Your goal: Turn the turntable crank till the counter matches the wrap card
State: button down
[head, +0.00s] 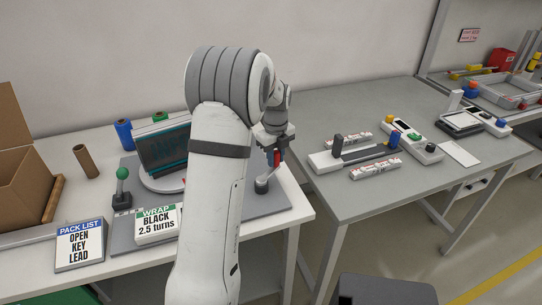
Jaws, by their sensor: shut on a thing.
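The wrap card (157,223) stands at the front of the left table and reads "WRAP BLACK 2.5 turns". The turntable (158,184) is a pale round plate behind it, bearing a dark upright panel with teal lines (165,150); my arm covers its right side. The crank (262,186) sits on the grey base right of my arm, with a dark round hub and a red handle (277,158). My gripper (275,152) points down and is shut on the crank's red handle. No counter reading can be made out; my arm hides much of the middle.
A pack list card (80,245) reads "OPEN KEY LEAD". A green-knobbed lever (122,190), a cardboard tube (87,161), a blue roll (124,134) and an open cardboard box (22,180) are at left. The right table (345,205) holds several devices, across a narrow gap.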

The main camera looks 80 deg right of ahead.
jog(key=shift+s+a+m, duration=0.4)
jog(key=shift+s+m, duration=0.2)
jog(key=shift+m, duration=0.4)
jog(key=shift+s+a+f, duration=0.1)
jog(key=c, duration=1.2)
grip_release()
notch_tip(320, 180, up, 8)
jog(key=shift+f+b, duration=0.1)
jog(key=shift+b, duration=0.2)
